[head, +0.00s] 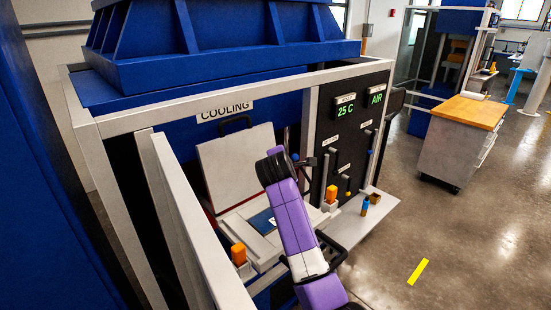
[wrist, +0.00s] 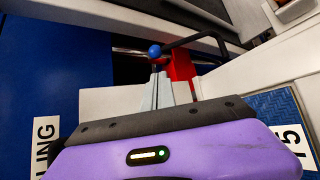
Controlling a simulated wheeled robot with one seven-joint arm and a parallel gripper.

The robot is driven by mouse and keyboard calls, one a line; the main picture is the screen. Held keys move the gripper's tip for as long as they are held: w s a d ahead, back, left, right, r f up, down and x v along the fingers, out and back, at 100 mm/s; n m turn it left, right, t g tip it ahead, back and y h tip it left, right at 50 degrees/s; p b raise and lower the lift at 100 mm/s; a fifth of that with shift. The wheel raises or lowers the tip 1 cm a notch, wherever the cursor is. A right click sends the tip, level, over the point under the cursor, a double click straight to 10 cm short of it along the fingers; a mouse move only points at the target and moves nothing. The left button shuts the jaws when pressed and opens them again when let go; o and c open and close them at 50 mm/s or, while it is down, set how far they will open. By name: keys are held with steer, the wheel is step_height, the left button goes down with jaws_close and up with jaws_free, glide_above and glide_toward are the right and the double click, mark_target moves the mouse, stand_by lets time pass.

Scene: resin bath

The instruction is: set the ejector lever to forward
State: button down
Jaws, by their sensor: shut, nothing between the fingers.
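A blue ball knob (wrist: 154,51) shows in the wrist view, just beyond my fingertips, by a black bent bar (wrist: 205,37). It is likely the ejector lever's knob, but no label beside it is readable. A small blue knob (head: 295,157) also shows in the head view, close to my wrist. My gripper (wrist: 163,76) has its two pale fingers together with nothing between them. The knob appears at or just past the tips; I cannot tell whether they touch. In the head view my arm hides the fingers. The lever's setting cannot be read.
A red part (wrist: 180,72) lies right behind the fingers. The dark control panel (head: 345,140) has several small levers and displays reading 25 C and AIR. An open white lid (head: 237,165) stands under the COOLING sign. A wood-topped cabinet (head: 460,135) stands on open floor to the right.

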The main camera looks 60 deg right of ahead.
steer(key=shift+w, duration=0.25)
steer(key=b+x, duration=0.8)
steer(key=x, duration=0.2)
steer(key=shift+b, duration=0.3)
steer(key=shift+s, duration=0.15)
stand_by(0.4)
